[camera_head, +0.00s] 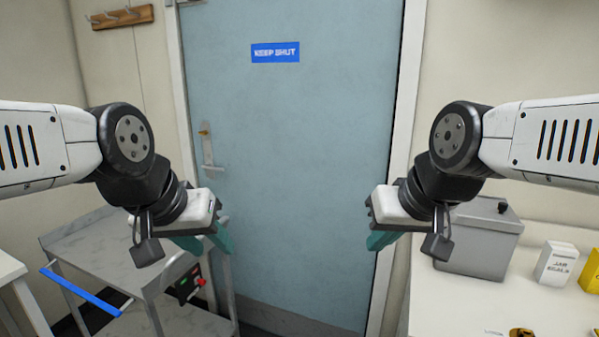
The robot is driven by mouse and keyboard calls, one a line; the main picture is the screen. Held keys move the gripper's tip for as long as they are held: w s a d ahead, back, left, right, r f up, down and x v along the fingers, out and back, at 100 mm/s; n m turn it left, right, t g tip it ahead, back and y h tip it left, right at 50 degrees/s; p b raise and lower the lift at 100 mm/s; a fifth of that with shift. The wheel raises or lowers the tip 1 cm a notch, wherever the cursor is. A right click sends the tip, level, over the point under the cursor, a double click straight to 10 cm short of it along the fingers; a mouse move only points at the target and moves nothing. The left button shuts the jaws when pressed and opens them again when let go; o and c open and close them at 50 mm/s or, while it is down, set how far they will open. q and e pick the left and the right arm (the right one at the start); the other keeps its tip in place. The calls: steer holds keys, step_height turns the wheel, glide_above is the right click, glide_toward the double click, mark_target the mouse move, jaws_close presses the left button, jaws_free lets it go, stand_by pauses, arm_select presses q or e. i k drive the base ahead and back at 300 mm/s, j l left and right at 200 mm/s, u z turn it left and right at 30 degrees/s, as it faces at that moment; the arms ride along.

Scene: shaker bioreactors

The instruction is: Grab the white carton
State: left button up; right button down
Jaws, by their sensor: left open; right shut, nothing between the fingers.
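A white carton (556,264) with dark lettering that seems to read "JAR SEALS" stands on the white bench at the right. My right gripper (378,241) has teal fingers and is shut and empty. It hangs in front of the door's right edge, left of the carton and apart from it, with a grey box between them in the picture. My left gripper (207,243) is open and empty, with teal fingers, above the grey cart at the left, far from the carton.
The grey box (478,243) stands on the white bench (450,305). A yellow item (590,271) is cut off at the right edge, close to the carton. A small brownish object (521,332) lies in front. A grey cart (100,245) with a blue handle stands left of the blue door (290,150).

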mark_target(555, 265)
steer(key=z, duration=1.85)
steer(key=u, duration=0.3)
steer(key=i+l+u, duration=0.1)
steer(key=u, duration=0.35)
steer(key=l+u, duration=0.65)
steer(key=u, duration=0.2)
steer(key=l+u, duration=0.2)
steer(key=l, duration=0.6)
steer(key=k+l+u, duration=0.15)
steer(key=l, duration=0.65)
